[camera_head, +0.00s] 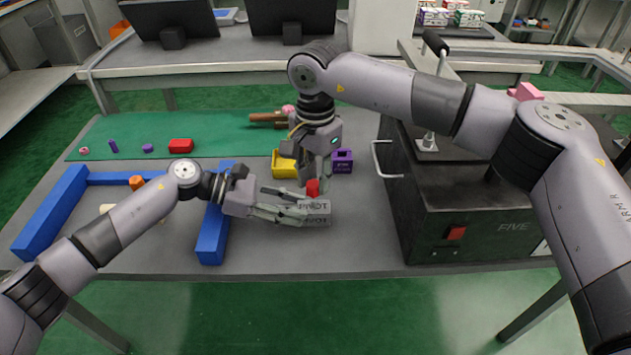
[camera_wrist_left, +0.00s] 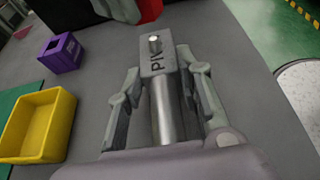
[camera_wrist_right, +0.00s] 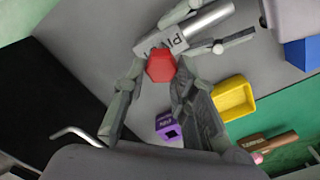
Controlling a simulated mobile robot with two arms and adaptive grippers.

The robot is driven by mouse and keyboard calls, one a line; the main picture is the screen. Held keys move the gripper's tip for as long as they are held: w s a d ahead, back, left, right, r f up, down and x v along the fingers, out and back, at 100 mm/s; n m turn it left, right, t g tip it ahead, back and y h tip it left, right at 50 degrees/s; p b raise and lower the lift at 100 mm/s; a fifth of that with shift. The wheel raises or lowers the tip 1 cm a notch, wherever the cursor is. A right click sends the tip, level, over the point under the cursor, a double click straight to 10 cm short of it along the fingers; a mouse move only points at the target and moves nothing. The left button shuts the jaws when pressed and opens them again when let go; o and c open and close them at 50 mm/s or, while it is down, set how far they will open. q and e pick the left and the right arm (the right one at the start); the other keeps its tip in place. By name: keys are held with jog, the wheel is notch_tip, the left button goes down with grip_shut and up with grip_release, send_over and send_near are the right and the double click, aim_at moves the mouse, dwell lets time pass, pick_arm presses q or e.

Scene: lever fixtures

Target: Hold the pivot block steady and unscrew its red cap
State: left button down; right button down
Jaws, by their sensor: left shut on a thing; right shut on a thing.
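The pivot block (camera_head: 316,219) is grey with dark lettering and stands over the grey table. My left gripper (camera_head: 303,211) is shut on it from the left. The left wrist view shows the block (camera_wrist_left: 158,64) between the fingers, a silver cylinder (camera_wrist_left: 165,108) behind it, and a bare metal stud (camera_wrist_left: 154,42) on top. The red cap (camera_head: 313,187) is at the fingertips of my right gripper (camera_head: 317,180), which comes down from above. In the right wrist view the hexagonal cap (camera_wrist_right: 160,66) sits between its fingers. The cap looks apart from the stud.
A yellow bin (camera_head: 284,164) and a purple bin (camera_head: 342,160) stand just behind. A black machine (camera_head: 455,190) with a handle is at the right. A blue frame (camera_head: 215,225) is at the left. A green mat (camera_head: 215,140) with small parts lies at the back.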

dwell(0.3)
pick_arm(q)
jog(key=c, duration=1.1)
grip_release()
jog(key=shift+o, duration=0.2)
jog(key=v, duration=1.2)
